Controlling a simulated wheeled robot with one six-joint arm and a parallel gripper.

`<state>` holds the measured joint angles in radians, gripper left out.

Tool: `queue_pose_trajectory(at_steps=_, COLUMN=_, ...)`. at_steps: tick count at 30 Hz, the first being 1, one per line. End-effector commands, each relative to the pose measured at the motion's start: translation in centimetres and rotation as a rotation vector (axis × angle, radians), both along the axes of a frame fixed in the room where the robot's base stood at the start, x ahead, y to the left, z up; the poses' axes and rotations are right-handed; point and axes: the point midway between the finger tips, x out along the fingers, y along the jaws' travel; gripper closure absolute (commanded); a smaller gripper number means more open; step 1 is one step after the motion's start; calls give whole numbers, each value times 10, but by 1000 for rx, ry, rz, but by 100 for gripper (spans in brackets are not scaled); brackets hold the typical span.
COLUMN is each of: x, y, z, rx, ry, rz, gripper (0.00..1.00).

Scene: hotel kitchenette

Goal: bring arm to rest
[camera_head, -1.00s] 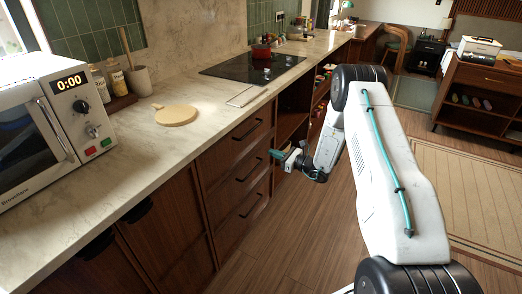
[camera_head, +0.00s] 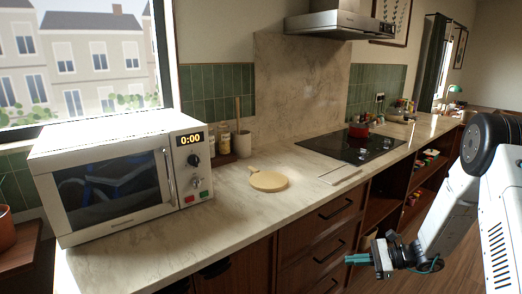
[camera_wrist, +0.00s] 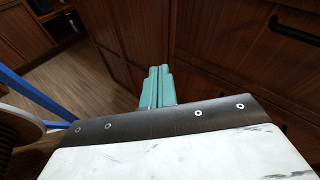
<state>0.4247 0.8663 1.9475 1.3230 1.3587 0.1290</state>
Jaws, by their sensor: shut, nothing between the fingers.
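My gripper (camera_head: 362,259) is in front of the lower cabinets, a little below the level of the counter (camera_head: 225,215). Its teal fingers are shut together with nothing between them. The wrist view also shows the shut fingers (camera_wrist: 157,86) pointing toward dark wooden cabinet doors (camera_wrist: 225,40). My white arm reaches down from the right side of the head view, bent at the elbow. The fingers appear apart from the cabinet fronts, but the exact gap cannot be told.
A white microwave (camera_head: 110,180) stands on the counter at left. Open shelves (camera_head: 380,210) are below. Wooden floor (camera_wrist: 95,80) shows in the wrist view.

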Motion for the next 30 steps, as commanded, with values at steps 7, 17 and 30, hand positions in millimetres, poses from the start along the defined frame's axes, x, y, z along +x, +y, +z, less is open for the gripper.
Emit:
queue_pose_trajectory(at_steps=7, x=-81, y=33, z=85, rx=-230, ry=-130, rz=396, gripper=100)
queue_pose_trajectory(at_steps=17, x=-186, y=42, z=164, rx=-546, ry=-311, rz=837, gripper=100)
queue_pose_trajectory(at_steps=30, x=-297, y=22, z=232, rx=-992, ry=-553, rz=1253, gripper=100)
